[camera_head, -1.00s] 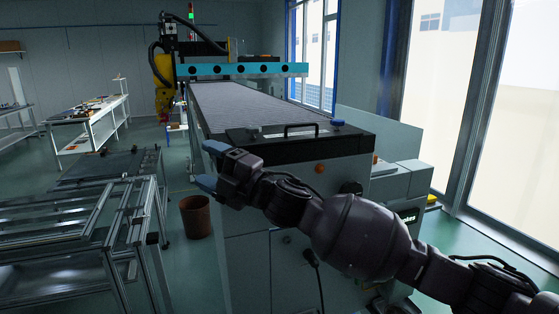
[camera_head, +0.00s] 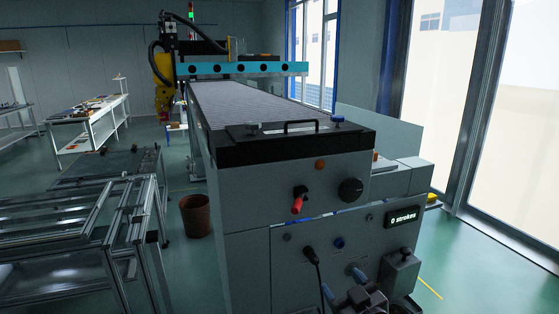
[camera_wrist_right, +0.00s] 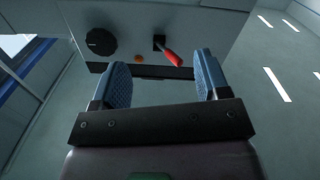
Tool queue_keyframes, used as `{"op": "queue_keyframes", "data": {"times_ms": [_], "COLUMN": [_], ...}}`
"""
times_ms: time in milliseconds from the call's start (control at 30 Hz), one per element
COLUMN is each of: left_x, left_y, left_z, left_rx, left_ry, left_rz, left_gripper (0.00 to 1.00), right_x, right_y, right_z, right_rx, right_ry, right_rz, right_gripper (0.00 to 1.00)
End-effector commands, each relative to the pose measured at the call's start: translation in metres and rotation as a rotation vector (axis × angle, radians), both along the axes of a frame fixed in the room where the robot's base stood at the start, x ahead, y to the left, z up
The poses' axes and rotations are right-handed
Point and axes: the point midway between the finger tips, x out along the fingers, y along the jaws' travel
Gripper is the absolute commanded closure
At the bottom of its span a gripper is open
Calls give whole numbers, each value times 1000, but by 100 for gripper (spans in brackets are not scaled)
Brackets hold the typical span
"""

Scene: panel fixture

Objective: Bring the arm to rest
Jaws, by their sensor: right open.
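My right gripper (camera_head: 346,298) is low at the bottom edge of the head view, in front of the machine's lower front. In the right wrist view its two blue fingers (camera_wrist_right: 160,85) stand wide apart with nothing between them. The machine panel (camera_head: 330,175) carries a red-handled lever (camera_head: 299,201), a black knob (camera_head: 350,190) and an orange button (camera_head: 320,164). In the right wrist view the red-handled lever (camera_wrist_right: 169,52) and black knob (camera_wrist_right: 101,41) show beyond the fingertips, apart from them. My left gripper is not in view.
A counter display (camera_head: 403,217) reads "0 strokes". A grey box with a black knob (camera_head: 399,271) juts out at the lower right. A metal frame table (camera_head: 80,235) and a brown bin (camera_head: 196,216) stand at left. Green floor is clear at right.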

Motion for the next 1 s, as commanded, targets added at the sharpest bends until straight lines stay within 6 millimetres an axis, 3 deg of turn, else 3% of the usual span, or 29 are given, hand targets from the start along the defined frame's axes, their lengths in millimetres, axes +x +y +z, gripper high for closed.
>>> {"op": "queue_keyframes", "data": {"times_ms": [33,300,500,600,800,1000], "left_x": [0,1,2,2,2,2], "left_y": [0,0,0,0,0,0], "left_z": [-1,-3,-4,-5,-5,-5], "left_rx": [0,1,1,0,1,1], "left_ry": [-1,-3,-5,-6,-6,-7], "left_rz": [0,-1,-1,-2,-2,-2], "left_gripper": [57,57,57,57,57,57], "right_x": [-13,-88,-163,-199,-241,-248], "right_y": [-15,-88,-126,-133,-139,-140], "right_z": [-19,-109,-178,-203,-229,-232], "right_rx": [17,62,68,69,65,62], "right_ry": [38,229,394,466,546,560], "right_rz": [-34,-209,-320,-350,-379,-383], "right_gripper": [31,31,31,31,31,31]}}
